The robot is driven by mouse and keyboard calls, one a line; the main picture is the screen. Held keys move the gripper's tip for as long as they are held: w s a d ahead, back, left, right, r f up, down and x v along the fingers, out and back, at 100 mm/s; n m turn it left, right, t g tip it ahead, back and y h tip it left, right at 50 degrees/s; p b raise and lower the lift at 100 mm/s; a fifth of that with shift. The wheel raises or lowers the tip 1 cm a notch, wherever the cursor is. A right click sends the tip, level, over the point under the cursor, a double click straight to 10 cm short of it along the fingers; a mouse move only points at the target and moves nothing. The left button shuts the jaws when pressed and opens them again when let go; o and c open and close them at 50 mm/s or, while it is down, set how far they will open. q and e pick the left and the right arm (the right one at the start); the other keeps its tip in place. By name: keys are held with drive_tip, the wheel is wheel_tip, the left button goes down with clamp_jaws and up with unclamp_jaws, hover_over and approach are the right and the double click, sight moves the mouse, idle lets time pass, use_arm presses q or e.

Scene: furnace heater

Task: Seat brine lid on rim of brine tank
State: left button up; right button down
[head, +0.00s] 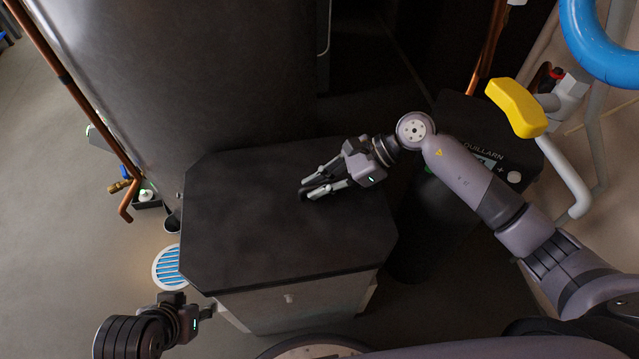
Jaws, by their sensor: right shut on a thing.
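The brine lid (270,230) is a wide black slab with cut corners, in the middle of the head view. It lies over the grey brine tank (290,305), whose front wall shows below the lid's near edge. The rim is hidden under the lid, so I cannot tell whether the lid is fully seated. My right gripper (322,190) is over the far right part of the lid, shut on it; the gripped part is mostly hidden by the fingers. My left gripper (207,312) is low beside the tank's near left corner, and its fingers are too small to read.
A large dark cylinder or cabinet (200,80) stands behind the tank. A black unit (485,145) with a small display is at right, near a yellow handle (518,108) and a blue hose (600,45). Copper pipe (85,100) runs at left.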

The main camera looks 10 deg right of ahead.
use_arm(q)
drive_tip(key=shift+w+d+f+t+b, duration=0.1)
drive_tip(key=shift+w+d+t+b, duration=0.1)
drive_tip(key=shift+w+t+b, duration=0.3)
use_arm(e)
drive_tip(key=shift+f, duration=0.35)
use_arm(q)
drive_tip(key=shift+w+r, duration=0.2)
drive_tip(key=shift+w, duration=0.25)
use_arm(e)
drive_tip(key=shift+s+a+f, duration=0.1)
drive_tip(key=shift+s, duration=0.05)
use_arm(q)
drive_tip(key=shift+s+d+f, duration=0.15)
drive_tip(key=shift+s+f, duration=0.15)
drive_tip(key=shift+s, duration=0.05)
use_arm(e)
drive_tip(key=shift+f, duration=0.1)
use_arm(q)
drive_tip(key=shift+s, duration=0.1)
drive_tip(key=shift+w+d+f, duration=0.25)
drive_tip(key=shift+d+f, duration=0.05)
drive_tip(key=shift+f, duration=0.1)
use_arm(e)
drive_tip(key=shift+f, duration=0.15)
idle(0.5)
drive_tip(key=c, duration=1.9)
unclamp_jaws()
drive_tip(key=shift+c, duration=0.2)
drive_tip(key=o, duration=0.4)
